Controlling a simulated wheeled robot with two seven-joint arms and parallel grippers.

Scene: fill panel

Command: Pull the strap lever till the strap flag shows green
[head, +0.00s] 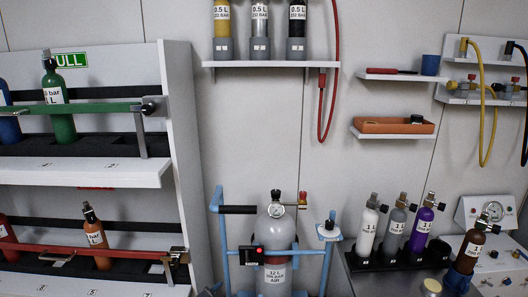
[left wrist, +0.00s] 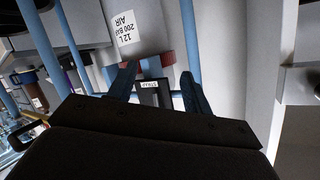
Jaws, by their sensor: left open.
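A grey cylinder labelled 12 L 200 BAR AIR (head: 277,232) stands upright in a blue trolley (head: 221,240). A dark red strap (head: 279,259) runs around it. A black block (head: 248,256) at its front left carries a small red flag (head: 258,250). In the left wrist view, a black lever piece with a STRAP label (left wrist: 149,86) sits just below the red strap (left wrist: 150,66). My left gripper (left wrist: 157,78) is open, with one finger on each side of the lever piece; I cannot tell whether they touch it. My right gripper is not in view.
A shelf rack (head: 180,140) with cylinders stands at the left. A bench with several small cylinders (head: 394,224) and a gauge panel (head: 487,212) is at the right. The blue trolley's uprights (left wrist: 190,35) stand close around my left gripper.

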